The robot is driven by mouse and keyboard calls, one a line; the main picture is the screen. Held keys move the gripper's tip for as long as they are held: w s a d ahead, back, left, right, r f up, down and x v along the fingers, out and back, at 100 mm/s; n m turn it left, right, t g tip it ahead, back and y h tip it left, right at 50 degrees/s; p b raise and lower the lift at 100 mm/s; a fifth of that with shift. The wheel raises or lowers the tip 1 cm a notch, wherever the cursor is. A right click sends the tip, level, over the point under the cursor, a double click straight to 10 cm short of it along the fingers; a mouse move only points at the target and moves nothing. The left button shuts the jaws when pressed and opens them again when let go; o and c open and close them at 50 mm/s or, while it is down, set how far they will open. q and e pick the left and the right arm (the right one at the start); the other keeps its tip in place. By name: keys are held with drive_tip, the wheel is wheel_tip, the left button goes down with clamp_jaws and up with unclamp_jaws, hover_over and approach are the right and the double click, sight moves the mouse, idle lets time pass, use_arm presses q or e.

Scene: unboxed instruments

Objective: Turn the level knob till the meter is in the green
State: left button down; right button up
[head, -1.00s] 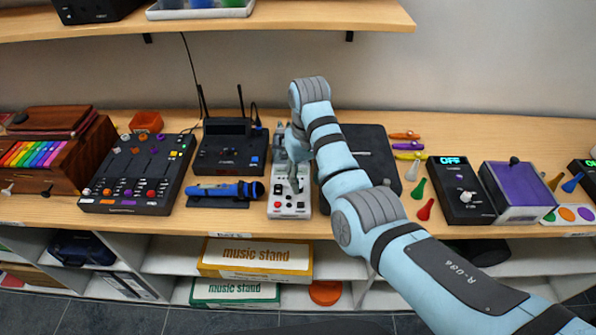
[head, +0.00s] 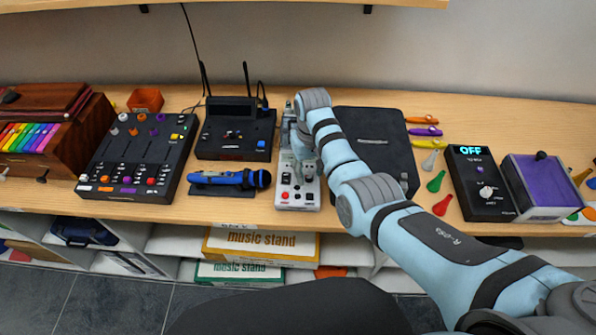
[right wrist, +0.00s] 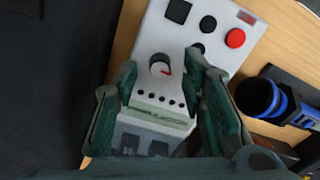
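A white device (head: 297,194) stands on the wooden counter, with dark knobs and a red button on its near end. My right gripper (head: 300,172) is over the device, pointing down. In the right wrist view, its fingers (right wrist: 162,70) are spread, one on each side of the grey knob, with gaps visible. I cannot make out the meter's needle or its green zone. My left gripper is out of view.
A blue microphone (head: 230,179) lies close left of the device, with a black receiver (head: 235,135) behind it. A black case (head: 385,150) is close on the right. A mixer (head: 138,155) stands further left, and a black box reading OFF (head: 480,180) further right.

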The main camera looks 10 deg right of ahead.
drive_tip(key=shift+w+f, duration=0.2)
drive_tip(key=shift+f, duration=0.5)
drive_tip(key=shift+s, duration=0.15)
drive_tip(key=shift+s+r, duration=0.1)
drive_tip(key=shift+r, duration=0.1)
drive_tip(key=c, duration=0.3)
clamp_jaws()
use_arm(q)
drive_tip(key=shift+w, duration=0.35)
